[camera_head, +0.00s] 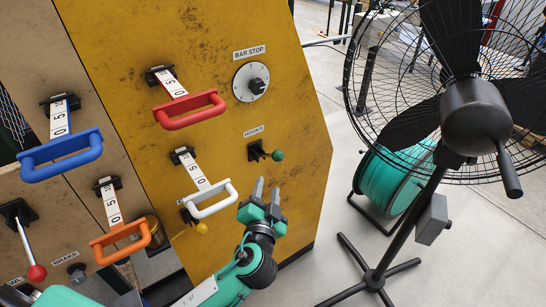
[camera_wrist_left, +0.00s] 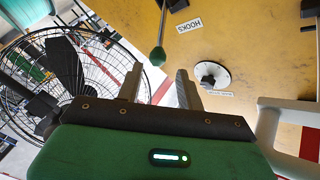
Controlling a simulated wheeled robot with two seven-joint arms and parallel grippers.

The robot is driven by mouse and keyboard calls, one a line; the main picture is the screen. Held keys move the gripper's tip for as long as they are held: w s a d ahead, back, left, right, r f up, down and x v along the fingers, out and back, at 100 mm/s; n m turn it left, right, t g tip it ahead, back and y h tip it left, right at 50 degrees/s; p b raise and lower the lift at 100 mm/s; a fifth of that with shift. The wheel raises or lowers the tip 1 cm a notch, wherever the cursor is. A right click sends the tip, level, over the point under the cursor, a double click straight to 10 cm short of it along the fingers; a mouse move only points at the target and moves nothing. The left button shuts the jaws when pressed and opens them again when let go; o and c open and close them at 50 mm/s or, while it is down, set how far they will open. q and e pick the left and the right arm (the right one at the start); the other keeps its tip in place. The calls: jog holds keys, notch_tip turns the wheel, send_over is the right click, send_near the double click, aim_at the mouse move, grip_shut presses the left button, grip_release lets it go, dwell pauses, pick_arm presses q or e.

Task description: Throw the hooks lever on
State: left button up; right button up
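The hooks lever (camera_head: 265,153) sits under the HOOKS label (camera_head: 253,131) on the yellow panel. Its short stem sticks out to the right from a black mount and ends in a green knob (camera_head: 277,156). My left gripper (camera_head: 266,194) is open and empty, just below the knob, fingers pointing up toward it. In the left wrist view the green knob (camera_wrist_left: 158,55) shows beyond the fingertips, in line with the gap between the parted fingers (camera_wrist_left: 159,80). They look apart from it. My right gripper is not in view.
A white handle (camera_head: 214,206) stands out from the panel left of my gripper, with a red handle (camera_head: 190,109) and the BAR STOP dial (camera_head: 251,82) above. A black fan (camera_head: 475,115) and a teal reel (camera_head: 390,180) stand right.

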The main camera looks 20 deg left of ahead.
aim_at(272, 155)
pick_arm(q)
jog(key=w+p, duration=0.1)
jog(key=w, duration=0.3)
jog(key=w+a+p, duration=0.1)
jog(key=w, duration=0.3)
jog(key=w+a+p, duration=0.1)
jog(key=w+p, duration=0.1)
jog(key=w, duration=0.2)
jog(key=shift+w+a, duration=0.15)
jog(key=shift+a, duration=0.1)
jog(key=shift+w+a, duration=0.1)
jog(key=shift+w, duration=0.3)
grip_shut()
